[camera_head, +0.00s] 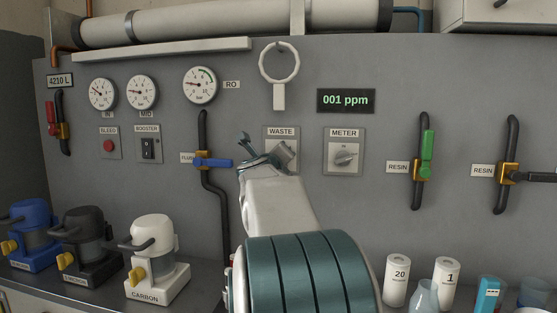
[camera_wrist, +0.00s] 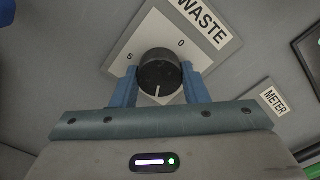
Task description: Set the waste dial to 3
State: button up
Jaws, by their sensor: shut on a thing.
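The waste dial is a dark round knob (camera_wrist: 160,73) on a pale square plate under a WASTE label (camera_wrist: 208,20). In the wrist view the digits 5 and 0 show beside it, and its white pointer line points down toward my gripper's palm. Other digits are hidden. My gripper (camera_wrist: 158,84) has its two blue fingers on opposite sides of the knob, shut on it. In the head view my gripper (camera_head: 264,155) covers much of the waste plate (camera_head: 281,133), so the pointer cannot be read there.
The meter dial (camera_head: 345,156) is on its own plate to the right. A blue-handled flush valve (camera_head: 213,162) is close on the left. A display (camera_head: 346,100) reads 001 ppm.

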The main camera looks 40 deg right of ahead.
jog(key=o, duration=1)
jog(key=shift+c, duration=0.2)
jog(key=shift+a, duration=0.1)
jog(key=p+v, duration=0.1)
jog(key=v, duration=1.2)
jog(key=shift+s+a, duration=0.2)
jog(key=shift+s, duration=0.05)
